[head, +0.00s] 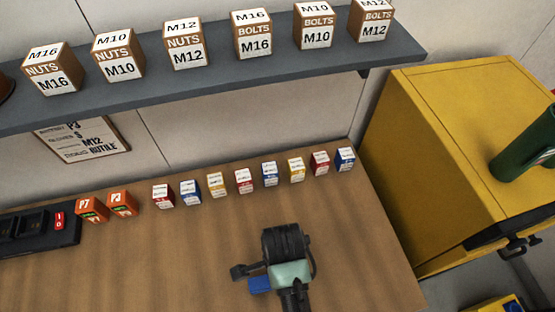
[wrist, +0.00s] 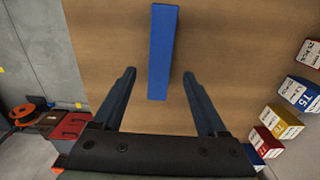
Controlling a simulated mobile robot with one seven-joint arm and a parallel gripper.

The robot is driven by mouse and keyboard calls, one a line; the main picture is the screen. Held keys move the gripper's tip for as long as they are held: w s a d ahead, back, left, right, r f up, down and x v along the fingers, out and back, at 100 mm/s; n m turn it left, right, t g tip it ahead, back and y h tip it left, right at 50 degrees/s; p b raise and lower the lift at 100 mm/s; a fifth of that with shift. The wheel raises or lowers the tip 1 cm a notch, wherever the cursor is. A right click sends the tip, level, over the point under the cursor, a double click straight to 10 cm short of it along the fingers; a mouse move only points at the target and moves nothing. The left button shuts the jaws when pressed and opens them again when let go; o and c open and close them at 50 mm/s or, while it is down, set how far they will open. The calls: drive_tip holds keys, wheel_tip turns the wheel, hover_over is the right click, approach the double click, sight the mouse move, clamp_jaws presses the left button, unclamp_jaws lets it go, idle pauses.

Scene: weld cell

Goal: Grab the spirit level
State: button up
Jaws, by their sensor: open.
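A long blue bar, which looks like the spirit level (wrist: 162,50), lies on the wooden bench in the wrist view. It runs from the top edge down to between my fingers, with its near end face showing. My gripper (wrist: 159,76) is open, one finger on each side of the bar and apart from it in the picture. I cannot tell the height of the fingertips above it. In the head view, a blue piece (head: 260,285) shows beside my gripper and arm, which hide the rest.
Several small labelled boxes (head: 243,181) stand in a row along the back of the wooden bench (head: 150,265). A grey shelf (head: 205,78) above holds nuts and bolts boxes. A yellow cabinet (head: 430,140) stands at the right.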

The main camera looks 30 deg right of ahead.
drive_tip(key=f, duration=0.2)
drive_tip(key=a+f+p, duration=0.1)
drive_tip(key=f, duration=0.1)
drive_tip(key=shift+f, duration=0.15)
drive_tip(key=shift+w+f, duration=0.1)
drive_tip(key=shift+f, duration=0.4)
clamp_jaws()
